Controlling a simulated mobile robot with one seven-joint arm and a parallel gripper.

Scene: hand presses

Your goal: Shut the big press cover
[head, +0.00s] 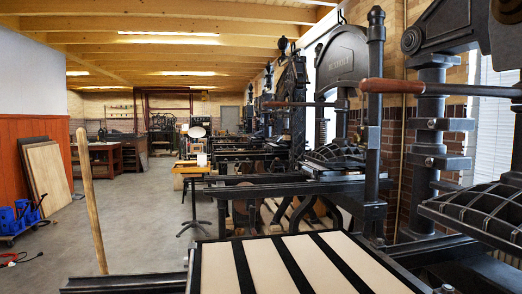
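A big black hand press (374,120) stands at the right, with a heavy upright frame. In front of it, at the bottom of the head view, is a flat panel (268,268) with cream and black stripes in a dark frame. It may be the press cover or the bed; I cannot tell which, nor whether a cover stands open. The panel's near edge is cut off by the picture. My gripper is not in view.
A wooden pole (90,200) leans up at the left of the panel. Dark rails (270,190) run across behind it. Blue equipment (18,220) and leaning boards (46,178) stand at the left wall. The grey floor (140,225) in the aisle is free.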

